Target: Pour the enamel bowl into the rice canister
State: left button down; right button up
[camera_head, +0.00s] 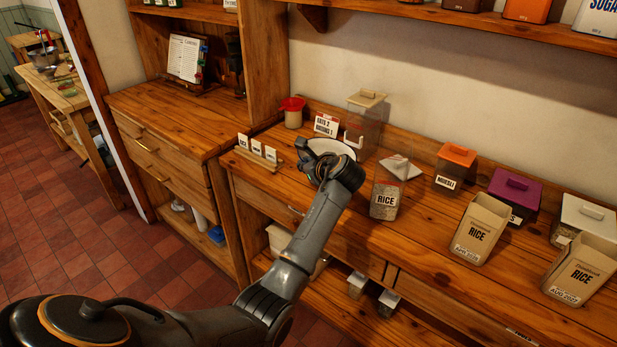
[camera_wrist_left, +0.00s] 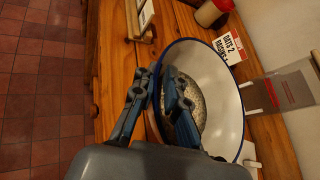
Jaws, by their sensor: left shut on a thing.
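The white enamel bowl with a blue rim (camera_wrist_left: 228,110) holds a pale speckled grain-like heap (camera_wrist_left: 212,92). In the head view the bowl (camera_head: 336,146) is partly hidden behind my left gripper (camera_head: 325,166). My left gripper, also in the left wrist view (camera_wrist_left: 156,92), is shut on the bowl's near side. I cannot tell whether the bowl touches the bench. A clear canister labelled RICE (camera_head: 384,203) stands just right of it. My right gripper is out of view.
A red-topped container (camera_head: 292,112), a card reading oats and raisins (camera_head: 326,126) and a tall clear container (camera_head: 364,120) stand behind the bowl. A small card rack (camera_head: 258,154) is left. Orange-lidded (camera_head: 455,165) and purple-lidded (camera_head: 513,193) containers line the back.

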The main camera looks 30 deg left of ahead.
pick_arm(q)
notch_tip(320, 180, down, 3)
jog(key=shift+r, duration=0.2)
jog(key=shift+f+p, duration=0.3)
jog(key=shift+p, duration=0.5)
jog(key=shift+f, duration=0.5)
jog(key=c, duration=1.8)
grip_release()
jog(key=shift+s+f, duration=0.15)
jog(key=shift+f, duration=0.05)
jog(key=o, duration=0.4)
